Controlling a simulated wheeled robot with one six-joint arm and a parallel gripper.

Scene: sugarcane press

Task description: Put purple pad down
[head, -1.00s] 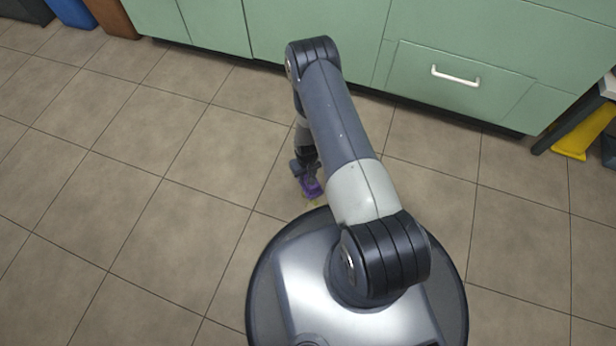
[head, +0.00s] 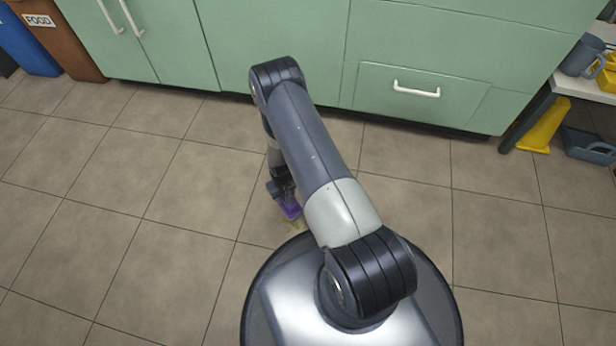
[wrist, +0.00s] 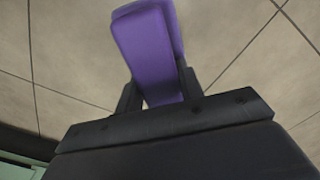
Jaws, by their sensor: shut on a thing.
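The purple pad (head: 291,208) shows small in the head view, low near the floor just ahead of my base and left of my arm. In the wrist view the pad (wrist: 147,52) is a long purple block that reaches out beyond the fingers. My gripper (head: 285,194) is shut on the pad, with one dark finger on each side of it in the wrist view (wrist: 160,88). A small yellowish patch (head: 293,224) shows on the floor right by the pad. I cannot tell whether the pad touches the floor.
Green cabinets (head: 275,50) run along the back. A brown bin marked FOOD (head: 60,45) and a blue bin (head: 25,42) stand at the far left. A table (head: 575,90) is at the right, with a yellow thing (head: 543,127) below it. The tiled floor at left is clear.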

